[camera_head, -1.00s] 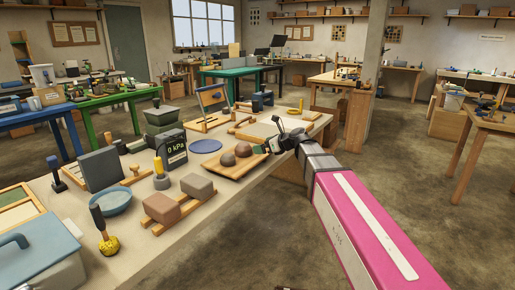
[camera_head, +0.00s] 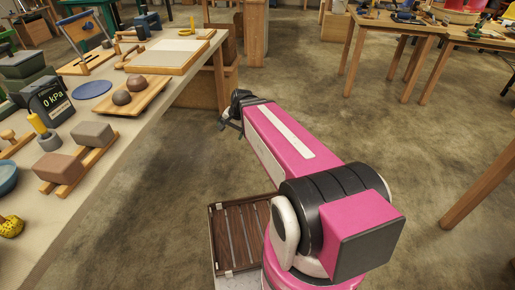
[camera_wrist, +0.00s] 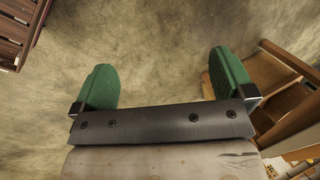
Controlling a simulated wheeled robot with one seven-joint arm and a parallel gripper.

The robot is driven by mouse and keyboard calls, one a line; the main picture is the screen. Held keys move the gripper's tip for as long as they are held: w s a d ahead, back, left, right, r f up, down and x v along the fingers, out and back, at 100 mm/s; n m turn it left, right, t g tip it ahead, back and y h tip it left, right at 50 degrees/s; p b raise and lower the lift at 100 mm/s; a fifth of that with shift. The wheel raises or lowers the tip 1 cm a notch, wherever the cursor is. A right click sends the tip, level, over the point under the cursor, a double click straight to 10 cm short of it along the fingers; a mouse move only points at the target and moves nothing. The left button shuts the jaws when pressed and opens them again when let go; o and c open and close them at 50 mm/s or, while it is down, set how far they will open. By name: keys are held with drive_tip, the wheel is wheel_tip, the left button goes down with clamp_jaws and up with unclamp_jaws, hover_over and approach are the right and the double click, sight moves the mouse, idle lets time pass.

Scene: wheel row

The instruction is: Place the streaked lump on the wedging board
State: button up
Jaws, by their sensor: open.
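No streaks can be made out at this size, so I cannot tell which is the streaked one. A wood-framed board with a pale top (camera_head: 172,50), which looks like the wedging board, lies farther back on the bench, its top bare. My gripper (camera_head: 230,110) is beyond the bench's right edge, over the floor, right of the tray. In the wrist view its green-padded fingers (camera_wrist: 165,78) are wide apart with nothing between them.
A brown block (camera_head: 60,168) and a grey block (camera_head: 92,134) rest on wooden rails on the bench. A blue disc (camera_head: 92,89) and a 0 kPa gauge box (camera_head: 47,102) stand near the tray. The floor (camera_head: 420,160) right of my arm is open.

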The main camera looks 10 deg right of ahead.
drive_tip(key=s+d+f+n+g+h, duration=0.1)
drive_tip(key=s+d+f+n, duration=0.1)
drive_tip(key=s+d+n, duration=0.1)
drive_tip(key=s+d+f+n+g+h, duration=0.1)
drive_tip(key=s+d+f+n+h, duration=0.1)
drive_tip(key=s+d, duration=0.3)
drive_tip(key=shift+d+f+n, duration=0.8)
drive_tip(key=shift+d, duration=0.3)
